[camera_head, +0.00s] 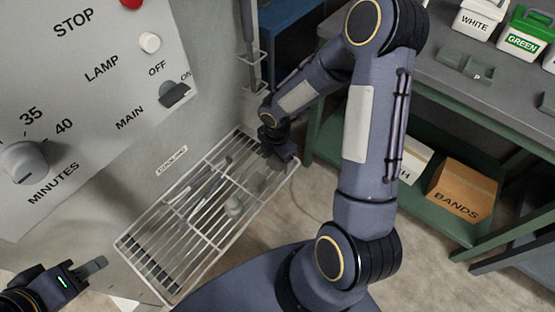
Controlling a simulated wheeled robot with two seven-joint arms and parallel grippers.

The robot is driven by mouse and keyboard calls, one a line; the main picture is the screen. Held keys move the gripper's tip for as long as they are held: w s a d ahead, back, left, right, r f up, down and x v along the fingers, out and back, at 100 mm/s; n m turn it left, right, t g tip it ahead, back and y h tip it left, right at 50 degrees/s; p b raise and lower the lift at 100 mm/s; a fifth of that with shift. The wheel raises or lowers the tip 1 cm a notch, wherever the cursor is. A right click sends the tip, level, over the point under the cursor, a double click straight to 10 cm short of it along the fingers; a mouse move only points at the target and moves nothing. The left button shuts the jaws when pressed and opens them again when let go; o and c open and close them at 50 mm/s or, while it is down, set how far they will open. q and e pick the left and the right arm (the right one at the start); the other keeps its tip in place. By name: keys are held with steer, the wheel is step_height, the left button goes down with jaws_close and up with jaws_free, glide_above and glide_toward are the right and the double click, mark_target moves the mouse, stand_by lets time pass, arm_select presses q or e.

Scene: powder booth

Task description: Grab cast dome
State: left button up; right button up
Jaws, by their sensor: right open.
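A small grey rounded piece (234,206), which looks like the cast dome, lies on the wire rack (150,283) fixed to the side of the control cabinet. My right gripper (272,163) is at the rack's upper right end, open, above and to the right of the dome and apart from it. My arm partly hides its fingers. My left gripper (92,268) is at the lower left, left of the rack's lower end. Only one finger shows clearly, so its opening cannot be told.
Several long grey pieces (205,185) lie on the rack. The control panel (75,100) fills the upper left. A green-framed bench (450,85) with tubs on top and a box marked BANDS (462,190) below stands at right. Bare floor lies between.

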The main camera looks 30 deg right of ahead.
steer(key=c, duration=1.2)
